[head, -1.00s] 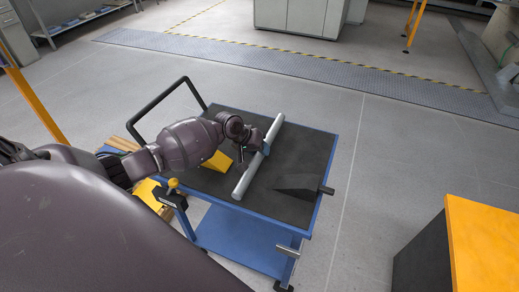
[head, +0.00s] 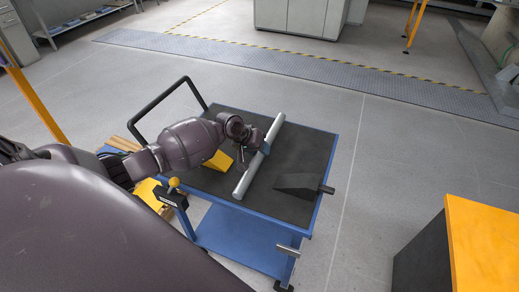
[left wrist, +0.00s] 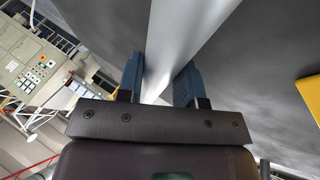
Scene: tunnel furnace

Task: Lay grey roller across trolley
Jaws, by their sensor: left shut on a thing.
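The grey roller (head: 258,160) is a long light-grey bar lying across the dark top of the blue trolley (head: 317,210), seen in the head view. It runs from the front edge towards the back edge. My left gripper (head: 254,150) is shut on the roller near its middle. In the left wrist view the two blue fingers (left wrist: 162,80) stand on either side of the roller (left wrist: 180,40). Whether the roller fully rests on the top I cannot tell. My right gripper is not in view.
A yellow wedge (head: 217,160) lies left of the roller, partly behind my arm. A dark wedge (head: 297,182) lies to its right. The trolley's black handle (head: 160,98) rises at the left. An orange-topped cabinet (head: 485,240) stands at the lower right. The floor between is clear.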

